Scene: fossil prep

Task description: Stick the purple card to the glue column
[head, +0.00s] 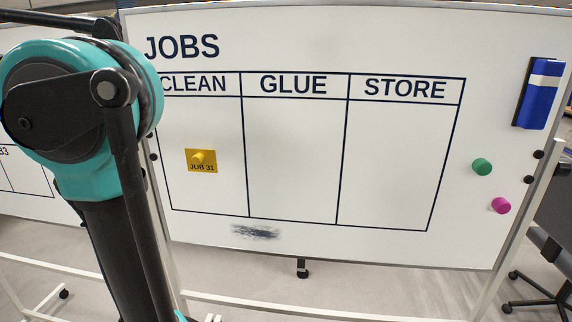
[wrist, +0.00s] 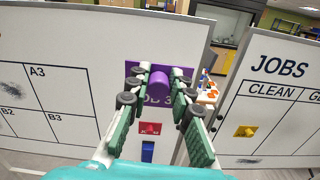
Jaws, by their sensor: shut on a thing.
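In the wrist view the purple card (wrist: 133,68) has a round purple knob (wrist: 158,84) on its front and partly readable dark lettering. My gripper (wrist: 158,90) is shut on this knob, with one green-padded finger on each side. The fingers hide part of the card. The left whiteboard is behind it; I cannot tell whether the card touches that board. In the head view the GLUE column (head: 294,165) is the middle column of the JOBS board and is empty. My gripper and the purple card do not show in the head view.
A yellow card (head: 201,161) sits in the CLEAN column; the STORE column (head: 398,160) is bare. Green (head: 482,167) and magenta (head: 501,205) magnets and a blue eraser (head: 537,94) are at the board's right. A red card (wrist: 150,128) is below my gripper in the wrist view.

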